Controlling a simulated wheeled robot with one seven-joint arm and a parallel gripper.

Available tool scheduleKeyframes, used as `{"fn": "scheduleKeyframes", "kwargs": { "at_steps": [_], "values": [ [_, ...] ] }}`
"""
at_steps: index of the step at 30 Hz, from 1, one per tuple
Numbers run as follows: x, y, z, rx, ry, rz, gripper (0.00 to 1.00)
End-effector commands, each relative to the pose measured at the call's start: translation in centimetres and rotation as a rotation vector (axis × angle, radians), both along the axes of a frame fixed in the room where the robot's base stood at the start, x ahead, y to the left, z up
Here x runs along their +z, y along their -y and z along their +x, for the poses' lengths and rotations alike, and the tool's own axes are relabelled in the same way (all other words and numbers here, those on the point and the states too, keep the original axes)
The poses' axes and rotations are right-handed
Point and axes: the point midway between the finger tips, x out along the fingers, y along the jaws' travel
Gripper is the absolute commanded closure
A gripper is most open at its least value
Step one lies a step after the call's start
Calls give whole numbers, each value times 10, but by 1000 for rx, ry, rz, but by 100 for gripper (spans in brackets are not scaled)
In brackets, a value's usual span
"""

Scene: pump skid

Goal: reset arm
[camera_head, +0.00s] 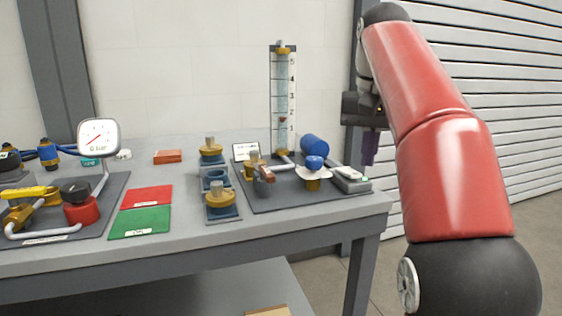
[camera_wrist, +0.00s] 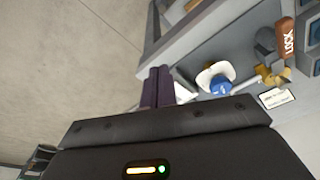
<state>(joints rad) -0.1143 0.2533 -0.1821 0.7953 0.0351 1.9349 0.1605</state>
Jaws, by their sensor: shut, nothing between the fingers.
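My gripper (camera_head: 369,148) hangs at the right end of the workbench, beside the bench edge and above its top, with its purple fingers pointing down. In the wrist view the two purple fingers (camera_wrist: 158,87) are side by side, shut with nothing between them. My red arm folds up on the right side of the head view. The gripper appears apart from everything on the bench.
The bench (camera_head: 372,205) carries a dark plate with a flow tube (camera_head: 284,100), a blue cylinder (camera_head: 314,146), a blue-capped valve (camera_head: 314,164) and a small grey box (camera_head: 350,180). Left are red (camera_head: 147,196) and green (camera_head: 139,223) mats and a gauge (camera_head: 98,136). A shutter stands behind my arm.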

Motion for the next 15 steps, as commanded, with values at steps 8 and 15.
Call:
{"fn": "scheduleKeyframes", "kwargs": {
  "at_steps": [8, 15],
  "values": [
    [-7, 6, -18, 16, 34, 15, 100],
    [-27, 11, -46, 41, 82, 29, 100]
  ]
}}
